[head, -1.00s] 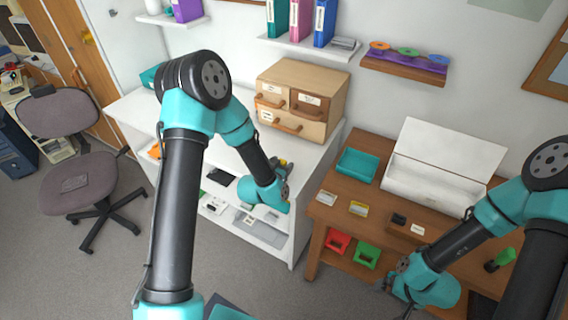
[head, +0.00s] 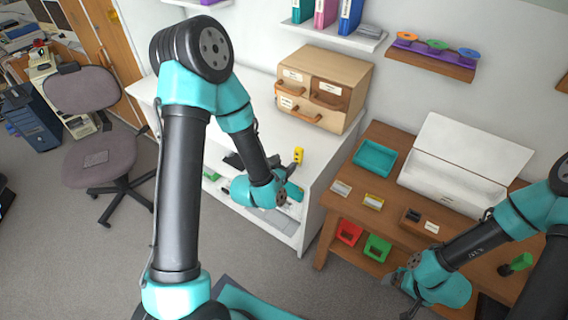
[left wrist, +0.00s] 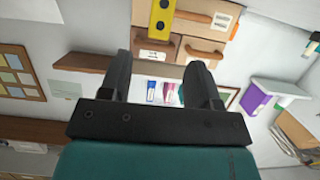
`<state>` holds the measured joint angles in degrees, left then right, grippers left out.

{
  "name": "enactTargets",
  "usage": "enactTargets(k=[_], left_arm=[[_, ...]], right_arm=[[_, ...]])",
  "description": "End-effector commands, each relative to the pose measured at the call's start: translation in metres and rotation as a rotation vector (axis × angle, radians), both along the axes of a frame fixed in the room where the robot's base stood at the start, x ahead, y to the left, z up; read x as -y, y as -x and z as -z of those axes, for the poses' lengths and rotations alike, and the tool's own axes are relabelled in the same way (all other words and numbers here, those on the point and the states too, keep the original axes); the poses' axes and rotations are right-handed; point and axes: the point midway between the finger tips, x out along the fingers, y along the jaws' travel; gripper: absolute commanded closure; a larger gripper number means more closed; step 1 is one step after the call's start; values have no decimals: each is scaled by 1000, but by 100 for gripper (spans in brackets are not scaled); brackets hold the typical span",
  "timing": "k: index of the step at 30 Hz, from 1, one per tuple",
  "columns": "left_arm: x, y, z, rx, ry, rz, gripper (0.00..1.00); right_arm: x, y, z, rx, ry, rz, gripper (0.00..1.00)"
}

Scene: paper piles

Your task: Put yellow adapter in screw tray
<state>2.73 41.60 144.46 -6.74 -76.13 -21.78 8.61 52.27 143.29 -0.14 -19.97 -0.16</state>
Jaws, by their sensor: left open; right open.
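The yellow adapter (head: 298,155) stands on the white cabinet's top, near its right front edge. In the left wrist view a yellow block with dark round spots (left wrist: 162,16), likely the same adapter, shows beyond the fingers. My left gripper (head: 291,176) is just in front of it, open and apart from it. Its two dark fingers (left wrist: 160,72) are spread with nothing between them. A teal tray (head: 374,158) and small trays (head: 372,202) lie on the wooden table; I cannot tell which is the screw tray. My right gripper (head: 392,280) is low before the table, its fingers barely visible.
A wooden drawer box (head: 322,88) stands at the back of the white cabinet (head: 316,182). A large white open box (head: 452,170) fills the table's rear. Red (head: 348,232) and green (head: 376,248) bins sit on the lower shelf. A gap separates cabinet and table.

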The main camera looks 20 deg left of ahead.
Motion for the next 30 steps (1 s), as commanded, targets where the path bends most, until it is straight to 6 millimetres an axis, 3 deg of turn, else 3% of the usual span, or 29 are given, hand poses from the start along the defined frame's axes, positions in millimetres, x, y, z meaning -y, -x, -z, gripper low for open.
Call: enactTargets(k=[8,11,14,20,24,30], left_arm=[[0,2,6,-25,6,1,43],[1,8,22,-99,23,5,43],[3,21,51,-237,54,9,43],[8,74,122,-636,149,-4,43],[12,122,159,-922,214,-34,43],[16,171,182,-1191,270,-76,43]], right_arm=[[0,0,0,0,0,0,0],[0,0,0,0,0,0,0],[0,0,0,0,0,0,0],[0,0,0,0,0,0,0],[0,0,0,0,0,0,0],[0,0,0,0,0,0,0]])
